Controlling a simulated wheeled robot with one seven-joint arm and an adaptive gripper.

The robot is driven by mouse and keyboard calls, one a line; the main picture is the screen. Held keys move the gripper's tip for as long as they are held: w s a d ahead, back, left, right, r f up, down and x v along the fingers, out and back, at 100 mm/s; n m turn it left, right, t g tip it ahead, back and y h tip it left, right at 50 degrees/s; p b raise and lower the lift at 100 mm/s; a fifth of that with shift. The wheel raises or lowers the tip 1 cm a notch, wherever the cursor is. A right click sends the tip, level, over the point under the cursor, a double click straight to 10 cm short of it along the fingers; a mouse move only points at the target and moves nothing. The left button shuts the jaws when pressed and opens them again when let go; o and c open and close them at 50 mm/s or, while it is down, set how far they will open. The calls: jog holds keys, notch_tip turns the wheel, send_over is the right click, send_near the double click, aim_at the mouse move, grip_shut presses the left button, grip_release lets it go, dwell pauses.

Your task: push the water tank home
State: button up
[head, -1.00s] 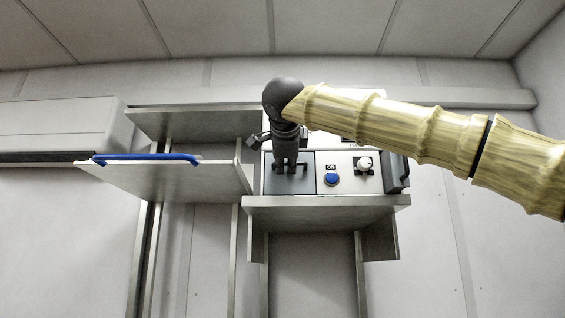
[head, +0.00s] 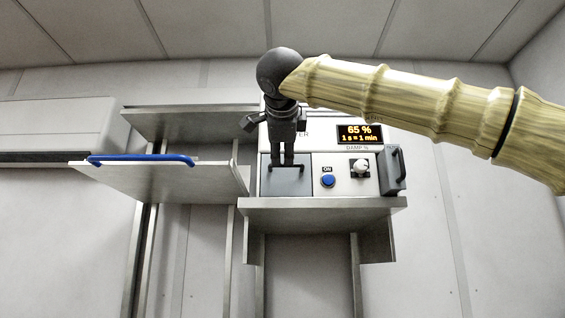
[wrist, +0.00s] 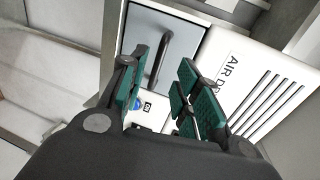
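The white machine (head: 345,190) stands on a metal shelf. A grey block with a dark handle (head: 392,170) sits at its right end and looks like the water tank; its small lettering is unreadable, and how far it stands out is unclear. My gripper (head: 288,163) is in front of the grey front panel (head: 272,185) at the machine's left. In the wrist view my gripper's green pads (wrist: 167,88) are apart with nothing held. The panel's bar handle (wrist: 165,55) shows beyond and between them; contact cannot be told. The grey block is not clear in the wrist view.
A blue button (head: 328,181), a white knob (head: 360,168) and a display reading 65 % (head: 360,134) are on the machine's face. A flap with a blue handle (head: 140,160) juts out at the left. My arm crosses above the machine's right side.

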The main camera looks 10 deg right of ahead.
jog(key=v, duration=0.5)
jog(key=shift+s, duration=0.2)
dwell(0.4)
